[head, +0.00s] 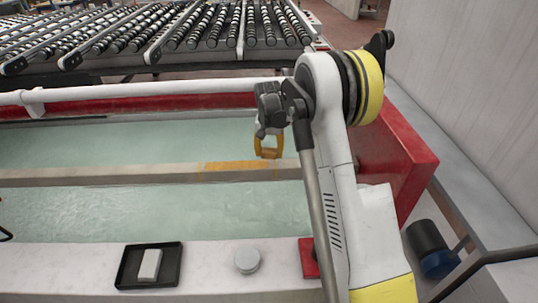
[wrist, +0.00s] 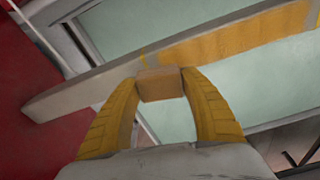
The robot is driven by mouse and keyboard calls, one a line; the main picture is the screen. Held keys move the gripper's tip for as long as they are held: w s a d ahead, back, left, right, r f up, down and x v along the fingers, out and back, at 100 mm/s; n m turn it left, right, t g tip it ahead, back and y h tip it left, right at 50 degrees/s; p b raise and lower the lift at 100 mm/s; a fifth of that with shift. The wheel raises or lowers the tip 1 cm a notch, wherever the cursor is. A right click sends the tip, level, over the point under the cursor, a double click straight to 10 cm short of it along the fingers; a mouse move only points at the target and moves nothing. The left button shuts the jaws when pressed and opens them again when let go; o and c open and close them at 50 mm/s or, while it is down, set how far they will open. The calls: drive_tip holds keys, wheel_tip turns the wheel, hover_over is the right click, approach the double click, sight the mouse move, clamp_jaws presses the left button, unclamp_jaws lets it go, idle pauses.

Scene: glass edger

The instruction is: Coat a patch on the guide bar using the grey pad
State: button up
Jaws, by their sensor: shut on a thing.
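The guide bar (head: 90,177) is a long beige-grey bar running across the water-green troughs in the head view. It crosses the wrist view diagonally (wrist: 75,88). An orange coated patch (head: 238,166) lies on its top between thin yellow marks; in the wrist view this patch (wrist: 225,42) has a streaky, uneven surface. My gripper (wrist: 163,82), with yellow fingers, is shut on a small block, which I take for the pad (wrist: 161,85); its visible face looks brownish. In the head view my gripper (head: 268,153) is near the patch's right end. Contact with the bar cannot be told.
A black tray (head: 126,277) holding a white block (head: 150,264) and a round pale tin (head: 247,260) stand on the front ledge. A red panel (head: 400,165) is at the right. Roller conveyors (head: 200,28) and a white pipe (head: 150,90) lie behind.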

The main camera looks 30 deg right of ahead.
drive_tip(key=shift+r+p, duration=1.05)
drive_tip(key=shift+r, duration=1.1)
